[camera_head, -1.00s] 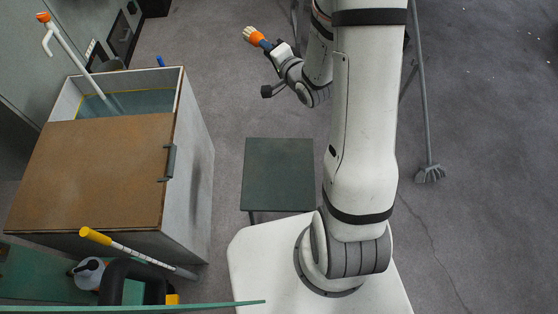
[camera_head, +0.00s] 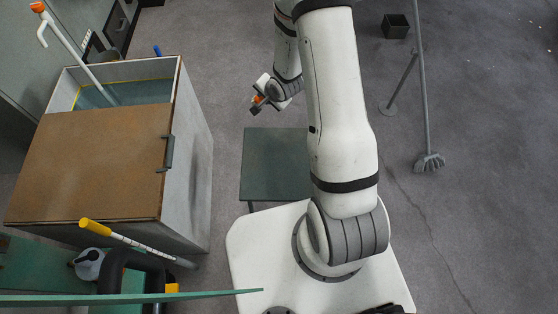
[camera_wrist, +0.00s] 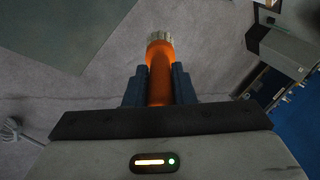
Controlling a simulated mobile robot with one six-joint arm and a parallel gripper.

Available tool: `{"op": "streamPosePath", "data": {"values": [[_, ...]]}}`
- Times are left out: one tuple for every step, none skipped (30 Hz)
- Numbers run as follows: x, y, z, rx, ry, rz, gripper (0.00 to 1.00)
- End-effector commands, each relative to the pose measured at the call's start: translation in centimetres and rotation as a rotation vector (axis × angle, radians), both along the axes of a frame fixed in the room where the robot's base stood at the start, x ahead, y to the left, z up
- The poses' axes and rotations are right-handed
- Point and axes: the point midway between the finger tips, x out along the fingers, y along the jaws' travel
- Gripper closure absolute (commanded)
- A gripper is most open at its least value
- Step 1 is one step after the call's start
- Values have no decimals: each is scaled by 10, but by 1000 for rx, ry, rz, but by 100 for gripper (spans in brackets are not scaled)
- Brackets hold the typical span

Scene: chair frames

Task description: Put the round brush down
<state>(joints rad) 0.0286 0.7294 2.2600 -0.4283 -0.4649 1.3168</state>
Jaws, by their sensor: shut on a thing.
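The round brush (camera_wrist: 160,62) has an orange handle and a pale bristled end, and it shows in the wrist view. My gripper (camera_wrist: 159,88) is shut on its orange handle between two dark blue fingers, with the pale end pointing away from the wrist. In the head view my gripper (camera_head: 256,106) is near the far edge of a dark green table (camera_head: 275,165), and only a bit of orange shows there. The brush's bristled end is mostly hidden in that view. In the wrist view a dark green surface (camera_wrist: 60,30) fills the upper left.
A large box (camera_head: 95,165) with a brown lid and an open, water-like compartment stands left of the table. A yellow-handled stick (camera_head: 125,240) leans by it. A broom (camera_head: 430,162) stands at the right, with a dark bin (camera_head: 395,26) behind. The table's visible top is bare.

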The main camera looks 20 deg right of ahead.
Motion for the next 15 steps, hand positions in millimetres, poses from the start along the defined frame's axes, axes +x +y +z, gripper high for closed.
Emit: {"op": "streamPosePath", "data": {"values": [[-8,1,-17,-32,80,6,100],[-13,1,-27,-51,130,7,100],[-21,0,-39,-76,192,8,100],[-26,-1,-47,-93,235,10,100],[-32,-2,-54,-110,274,12,100],[-39,-3,-64,-130,324,15,100],[-44,-4,-69,-144,355,16,100],[-50,-6,-75,-157,387,18,100],[-56,-7,-82,-173,424,21,100],[-60,-8,-86,-181,445,21,100],[-64,-9,-89,-189,466,23,100],[-65,-9,-90,-193,473,25,100],[-66,-10,-91,-195,477,27,100],[-67,-10,-92,-197,482,29,100],[-69,-10,-93,-201,488,28,100]]}}
